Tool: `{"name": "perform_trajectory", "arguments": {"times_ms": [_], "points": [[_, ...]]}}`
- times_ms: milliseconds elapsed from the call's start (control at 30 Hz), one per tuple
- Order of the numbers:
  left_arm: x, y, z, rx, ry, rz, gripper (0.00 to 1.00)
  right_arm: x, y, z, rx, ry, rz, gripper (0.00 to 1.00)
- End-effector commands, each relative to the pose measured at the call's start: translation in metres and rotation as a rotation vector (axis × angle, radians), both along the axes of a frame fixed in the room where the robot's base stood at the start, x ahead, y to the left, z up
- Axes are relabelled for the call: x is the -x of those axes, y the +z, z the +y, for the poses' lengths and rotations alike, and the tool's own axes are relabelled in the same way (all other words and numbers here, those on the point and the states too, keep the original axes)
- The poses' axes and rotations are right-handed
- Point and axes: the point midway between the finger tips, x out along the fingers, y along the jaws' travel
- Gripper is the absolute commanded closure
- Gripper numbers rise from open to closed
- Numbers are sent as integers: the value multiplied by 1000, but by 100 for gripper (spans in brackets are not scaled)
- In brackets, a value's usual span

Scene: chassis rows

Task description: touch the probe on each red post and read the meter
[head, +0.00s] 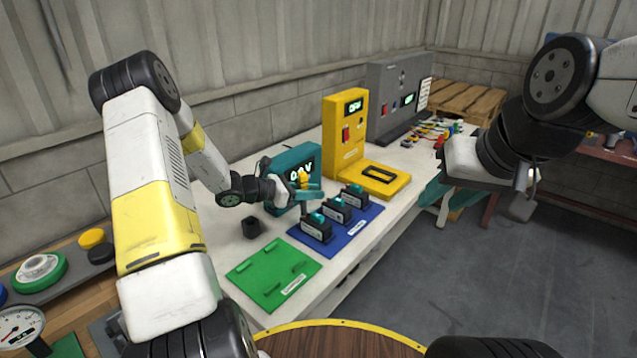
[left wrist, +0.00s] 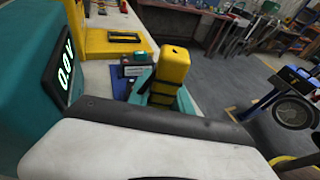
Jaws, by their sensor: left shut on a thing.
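My left gripper (head: 307,189) is shut on a yellow probe (head: 303,177) above the row of chassis, in front of the teal meter (head: 283,190). In the left wrist view the probe (left wrist: 173,66) stands between the teal fingers (left wrist: 165,95), and the meter (left wrist: 25,70) reads 0.0 V. Several black units with teal tops (head: 336,211) stand in a row on a blue mat (head: 368,220). The probe's tip is hard to see, and I cannot make out the red posts or any contact. My right gripper (head: 450,192) hangs off to the right, away from the units; its opening is unclear.
An empty green mat (head: 272,275) lies at the near end of the white bench. A small black cup (head: 251,228) stands beside it. A yellow machine (head: 343,135) and a grey cabinet (head: 390,88) stand behind. Coloured small parts (head: 435,132) lie at the far end.

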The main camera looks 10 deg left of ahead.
Motion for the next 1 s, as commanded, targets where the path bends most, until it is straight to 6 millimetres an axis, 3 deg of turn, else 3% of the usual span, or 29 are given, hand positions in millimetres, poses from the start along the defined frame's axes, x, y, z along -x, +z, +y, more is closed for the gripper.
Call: {"name": "perform_trajectory", "arguments": {"times_ms": [433, 1000], "points": [[0, 1, 0, -1, 0, -2, 100, 0, 0, 0, 0, 0, 0, 64], [0, 54, 0, -1, -1, -2, 100, 0, 0, 0, 0, 0, 0, 64]]}}
